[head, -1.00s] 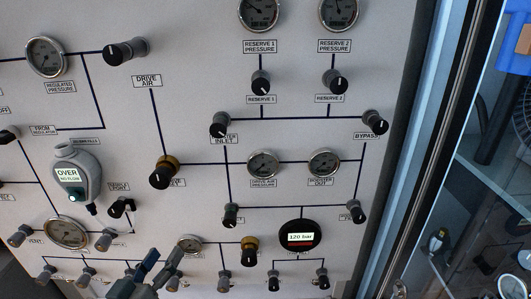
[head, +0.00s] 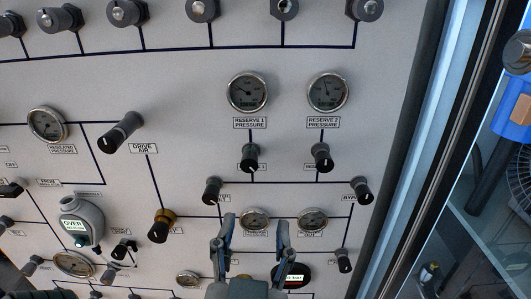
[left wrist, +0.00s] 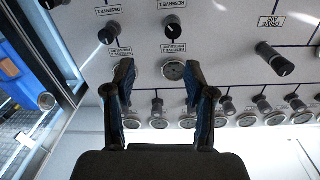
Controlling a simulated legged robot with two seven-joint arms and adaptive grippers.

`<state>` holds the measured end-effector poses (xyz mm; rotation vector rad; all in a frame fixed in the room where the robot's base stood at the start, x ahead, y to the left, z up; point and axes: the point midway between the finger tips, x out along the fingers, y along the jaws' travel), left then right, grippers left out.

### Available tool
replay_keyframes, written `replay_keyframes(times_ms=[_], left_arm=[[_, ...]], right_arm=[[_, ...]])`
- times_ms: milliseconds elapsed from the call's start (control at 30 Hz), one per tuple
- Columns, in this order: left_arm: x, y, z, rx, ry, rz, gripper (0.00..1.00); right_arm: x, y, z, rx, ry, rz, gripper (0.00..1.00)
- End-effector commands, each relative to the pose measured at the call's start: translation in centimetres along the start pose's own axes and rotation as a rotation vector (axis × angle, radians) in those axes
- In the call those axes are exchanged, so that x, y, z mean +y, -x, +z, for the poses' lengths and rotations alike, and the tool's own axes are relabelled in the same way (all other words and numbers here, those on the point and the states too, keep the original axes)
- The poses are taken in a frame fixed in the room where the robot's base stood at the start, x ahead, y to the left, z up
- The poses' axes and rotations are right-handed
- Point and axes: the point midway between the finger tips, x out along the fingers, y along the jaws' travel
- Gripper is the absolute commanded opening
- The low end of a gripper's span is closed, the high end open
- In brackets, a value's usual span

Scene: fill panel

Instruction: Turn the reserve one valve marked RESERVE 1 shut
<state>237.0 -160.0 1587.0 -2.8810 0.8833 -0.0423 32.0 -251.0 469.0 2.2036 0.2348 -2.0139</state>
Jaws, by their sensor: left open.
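The reserve one valve (head: 249,157) is a black knob with a white pointer line, below the RESERVE 1 PRESSURE gauge (head: 247,92) in the head view. Its pointer runs roughly up and down in the picture. My left gripper (head: 256,220) is open and empty, below the knob and apart from it. In the left wrist view, which is turned upside down, the knob (left wrist: 172,28) lies beyond the open fingers (left wrist: 156,75), nearer the right one. Its RESERVE 1 label (left wrist: 173,5) is at the top edge; the knob mostly hides it in the head view. My right gripper is not in view.
The similar RESERVE 2 knob (head: 321,157) stands close to the right. Two more black knobs (head: 213,190) (head: 361,190) and small gauges (head: 256,219) (head: 312,219) lie lower. A glass-sided frame (head: 420,150) borders the panel on the right.

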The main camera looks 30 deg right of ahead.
Motion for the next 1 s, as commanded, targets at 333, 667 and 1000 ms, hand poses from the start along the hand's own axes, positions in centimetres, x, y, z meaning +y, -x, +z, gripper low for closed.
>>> replay_keyframes(times_ms=[333,667,1000], left_arm=[[-0.8,-7.5,-0.5,0.001,0.006,-0.005,0.55],[0.9,-14.6,-0.3,-0.003,-0.005,-0.001,0.55],[-0.2,-15.2,-0.1,0.003,0.004,0.001,0.55]], right_arm=[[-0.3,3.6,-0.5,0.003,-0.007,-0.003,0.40],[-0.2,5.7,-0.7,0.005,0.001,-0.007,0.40],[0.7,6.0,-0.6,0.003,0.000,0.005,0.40]])
